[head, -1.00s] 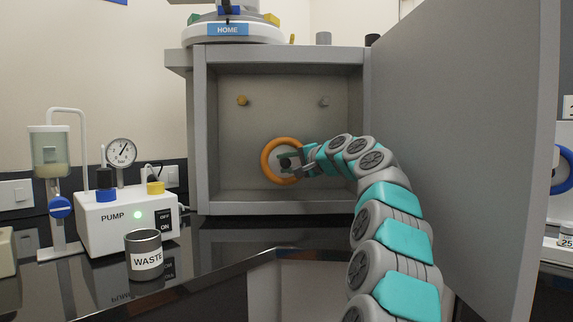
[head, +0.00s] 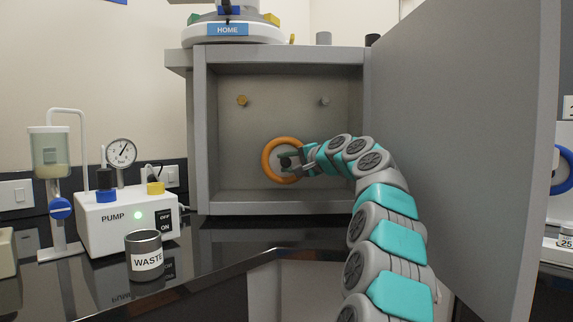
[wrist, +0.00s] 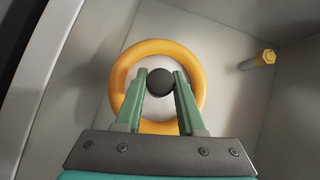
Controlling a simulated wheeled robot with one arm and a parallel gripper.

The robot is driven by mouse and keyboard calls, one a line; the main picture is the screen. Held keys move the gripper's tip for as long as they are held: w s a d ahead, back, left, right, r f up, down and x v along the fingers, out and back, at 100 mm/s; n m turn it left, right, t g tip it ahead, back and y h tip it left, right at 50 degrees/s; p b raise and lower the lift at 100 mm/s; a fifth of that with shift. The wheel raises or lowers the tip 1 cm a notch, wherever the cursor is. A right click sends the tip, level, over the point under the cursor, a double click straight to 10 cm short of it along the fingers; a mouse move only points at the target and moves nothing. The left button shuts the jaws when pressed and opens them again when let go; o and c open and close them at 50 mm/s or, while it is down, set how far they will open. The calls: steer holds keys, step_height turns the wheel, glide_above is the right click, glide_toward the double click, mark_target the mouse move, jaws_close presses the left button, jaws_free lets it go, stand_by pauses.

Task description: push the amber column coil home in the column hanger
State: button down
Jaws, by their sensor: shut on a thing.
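The amber column coil (head: 268,160) is an orange ring inside the open grey cabinet, low and near the middle of its back wall. In the wrist view the coil (wrist: 198,70) surrounds a dark round knob (wrist: 160,82) at its centre. My gripper (head: 287,162) reaches in from the right, in front of the coil. In the wrist view my gripper's green fingers (wrist: 160,86) are closed on either side of the dark knob. The column hanger is not clearly distinguishable; whether the coil touches the back wall cannot be told.
A brass peg (head: 242,101) and a grey peg (head: 324,101) stick out of the back wall above the coil. The cabinet door (head: 460,130) stands open at right. A pump (head: 125,222) and a waste cup (head: 144,256) stand on the dark bench at left.

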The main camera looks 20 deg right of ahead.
steer(key=shift+w+d, duration=0.1)
steer(key=shift+w, duration=0.1)
steer(key=shift+s, duration=0.35)
steer(key=shift+w, duration=0.35)
stand_by(1.6)
steer(key=shift+s, duration=0.1)
steer(key=shift+s, duration=0.2)
stand_by(0.4)
steer(key=shift+a, duration=0.25)
stand_by(0.9)
steer(key=shift+w+d, duration=0.1)
steer(key=shift+w+d+f, duration=0.1)
steer(key=shift+w+d, duration=0.05)
steer(key=shift+w, duration=0.2)
